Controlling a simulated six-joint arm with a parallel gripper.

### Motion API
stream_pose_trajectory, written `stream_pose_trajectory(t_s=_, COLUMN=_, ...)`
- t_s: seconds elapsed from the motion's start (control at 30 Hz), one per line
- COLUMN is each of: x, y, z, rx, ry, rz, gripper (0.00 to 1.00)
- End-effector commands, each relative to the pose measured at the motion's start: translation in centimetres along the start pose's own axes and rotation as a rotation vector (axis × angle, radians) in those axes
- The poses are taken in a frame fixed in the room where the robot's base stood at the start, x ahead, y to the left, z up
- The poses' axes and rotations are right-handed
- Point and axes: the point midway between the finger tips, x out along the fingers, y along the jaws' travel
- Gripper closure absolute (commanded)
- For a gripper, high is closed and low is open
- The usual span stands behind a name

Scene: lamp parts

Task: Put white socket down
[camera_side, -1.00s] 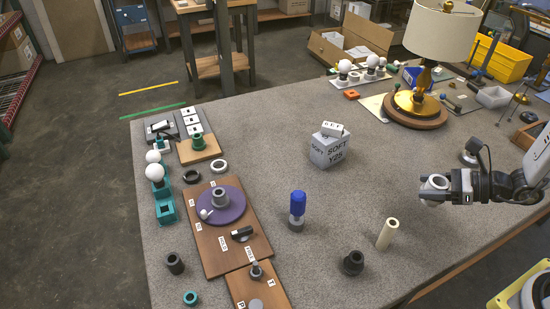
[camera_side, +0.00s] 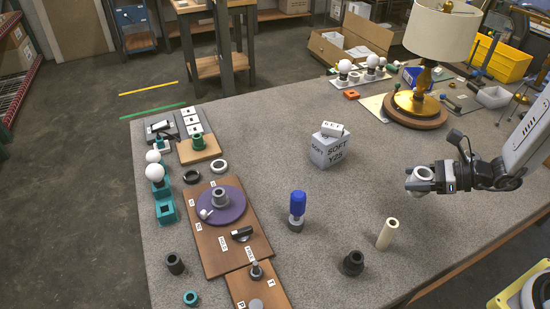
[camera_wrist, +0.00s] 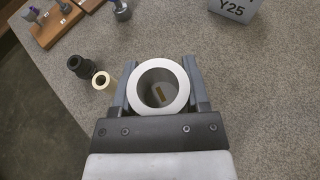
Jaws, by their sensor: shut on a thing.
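My gripper (camera_side: 416,182) is shut on the white socket (camera_side: 423,172) and holds it above the right part of the table in the side view. In the wrist view the white socket (camera_wrist: 158,88) is a white ring with a deep round opening, clasped between the two grey fingers of my gripper (camera_wrist: 160,92). Its opening faces the wrist camera. A small tan patch shows inside the opening. The socket's underside is hidden, and I cannot tell its exact height above the table.
A cream tube (camera_side: 387,234) and a black flanged part (camera_side: 352,263) stand left of and nearer than my gripper. A grey box (camera_side: 328,150) and a blue-topped part (camera_side: 297,209) stand further left. A lamp (camera_side: 430,60) stands behind. Grey table (camera_side: 370,190) around these is clear.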

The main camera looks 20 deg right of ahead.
Motion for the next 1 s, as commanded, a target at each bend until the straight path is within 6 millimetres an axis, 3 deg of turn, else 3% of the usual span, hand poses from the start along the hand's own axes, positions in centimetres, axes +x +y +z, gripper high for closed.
stream_pose_trajectory(t_s=0.3, x=6.8, y=-3.3, z=1.4, rx=-0.043, ry=0.011, rz=0.092, gripper=1.00)
stream_pose_trajectory(t_s=0.5, x=11.6, y=-4.5, z=2.9, rx=-0.067, ry=0.013, rz=0.145, gripper=1.00)
stream_pose_trajectory(t_s=0.77, x=18.3, y=-4.8, z=5.4, rx=-0.096, ry=0.009, rz=0.210, gripper=1.00)
stream_pose_trajectory(t_s=1.0, x=24.7, y=-3.5, z=8.1, rx=-0.121, ry=-0.003, rz=0.268, gripper=1.00)
